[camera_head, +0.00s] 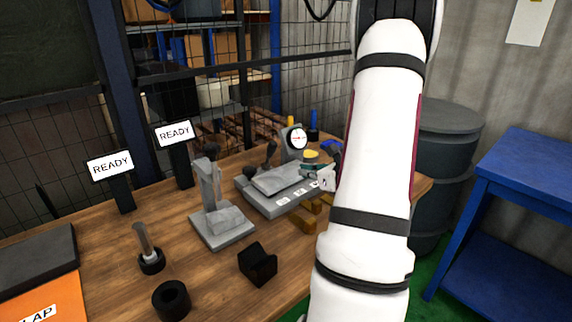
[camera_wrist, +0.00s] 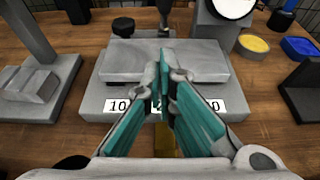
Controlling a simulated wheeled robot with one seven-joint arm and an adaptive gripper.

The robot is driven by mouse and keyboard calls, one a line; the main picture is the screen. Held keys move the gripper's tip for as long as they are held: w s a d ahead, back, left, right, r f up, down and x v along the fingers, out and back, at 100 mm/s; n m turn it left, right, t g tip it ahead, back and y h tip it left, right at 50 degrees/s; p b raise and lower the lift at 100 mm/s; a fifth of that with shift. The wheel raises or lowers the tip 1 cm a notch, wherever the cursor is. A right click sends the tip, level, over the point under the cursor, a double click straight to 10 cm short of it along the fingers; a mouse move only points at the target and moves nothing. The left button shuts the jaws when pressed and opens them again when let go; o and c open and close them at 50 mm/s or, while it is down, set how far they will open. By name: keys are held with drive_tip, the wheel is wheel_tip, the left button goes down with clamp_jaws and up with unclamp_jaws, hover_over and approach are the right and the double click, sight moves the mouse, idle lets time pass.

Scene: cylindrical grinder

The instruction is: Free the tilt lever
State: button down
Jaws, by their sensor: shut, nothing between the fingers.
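A grey fixture with a raised plate (camera_wrist: 165,60) and number labels on its front fills the middle of the wrist view; in the head view the fixture (camera_head: 262,200) stands in mid-table. A lever with a dark knob (camera_head: 270,150) rises at its back; its lower part (camera_wrist: 165,14) shows at the top of the wrist view. A black round knob (camera_wrist: 123,27) sits at the back left. I cannot tell which is the tilt lever. My gripper (camera_wrist: 163,75) is shut and empty, its teal fingers over the plate's front, hiding the middle label. Contact is unclear.
A dial gauge (camera_head: 297,138) stands behind the fixture, near a yellow dish (camera_wrist: 254,43) and a blue dish (camera_wrist: 299,47). A grey stand (camera_head: 222,225) is close on the left.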

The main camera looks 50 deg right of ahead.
sight(288, 178)
drive_tip(key=x, duration=0.9)
drive_tip(key=shift+a, duration=0.1)
drive_tip(key=w, duration=0.2)
drive_tip(key=w+r, duration=0.1)
drive_tip(key=shift+d, duration=0.35)
drive_tip(key=shift+w+d+r, duration=0.15)
drive_tip(key=shift+w+r, duration=0.1)
drive_tip(key=shift+w, duration=0.35)
drive_tip(key=shift+r+p, duration=0.2)
drive_tip(key=shift+p, duration=0.15)
drive_tip(key=shift+w+g+p, duration=0.15)
drive_tip(key=shift+g+p, duration=0.15)
drive_tip(key=shift+r, duration=0.15)
